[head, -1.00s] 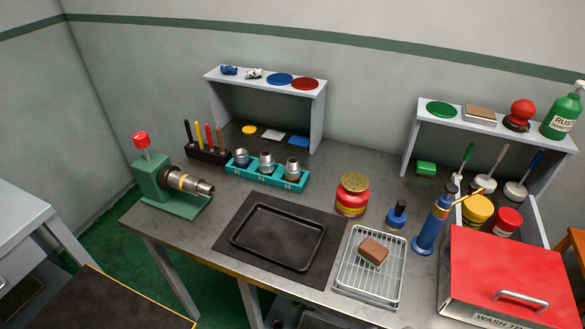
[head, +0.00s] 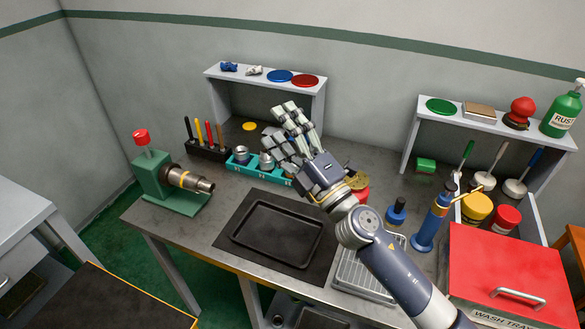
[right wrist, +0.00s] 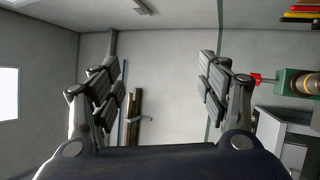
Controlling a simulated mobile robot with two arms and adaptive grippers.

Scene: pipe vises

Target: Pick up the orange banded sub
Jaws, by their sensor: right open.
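A dark metal pipe piece with an orange-yellow band (head: 184,179) sits held in the green vise (head: 153,177) at the left end of the bench. Its band also shows at the right edge of the right wrist view (right wrist: 305,84). My right gripper (head: 283,130) is open and empty, raised over the bench to the right of the vise, with its fingers apart. It hides part of the teal rack (head: 240,165) and its metal fittings. My left gripper is not in view.
A black tray (head: 277,236) lies on a dark mat at the front. A dark block with upright tools (head: 207,150) stands behind the vise. A grey shelf (head: 265,78) rises behind my right gripper. The red jar (head: 358,186) is partly hidden by my arm.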

